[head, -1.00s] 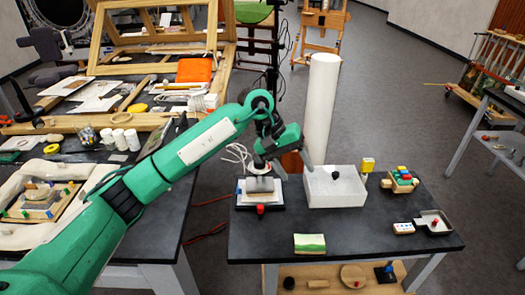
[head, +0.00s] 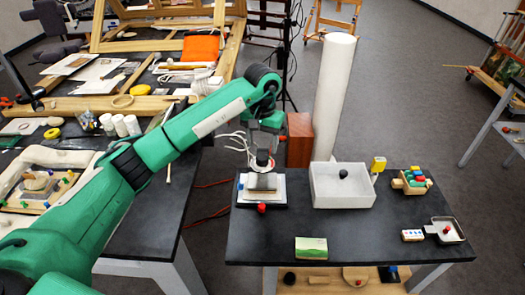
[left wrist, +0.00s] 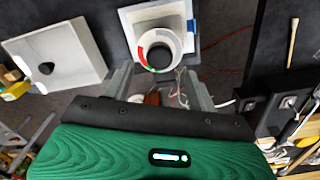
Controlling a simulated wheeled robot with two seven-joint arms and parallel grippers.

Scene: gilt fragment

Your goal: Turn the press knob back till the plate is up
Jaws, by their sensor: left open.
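The press (head: 283,199) stands on the left part of the dark table, with a pale plate stack and a grey block on it. Its round knob (head: 262,163) is on top; in the left wrist view the knob (left wrist: 160,50) has a dark centre inside a white ring with red and green arcs. My left gripper (head: 266,146) points down just above the knob, partly hiding it. In the left wrist view its open fingers (left wrist: 160,84) lie to either side of and below the ring; contact cannot be told. The plate's height is hard to judge. My right gripper is out of view.
A white open box (head: 343,200) with a dark ball stands right of the press, a tall white cylinder (head: 332,95) behind it. A green-and-cream block (head: 311,248) lies at the front edge. The side bench (head: 160,215) on the left is crowded.

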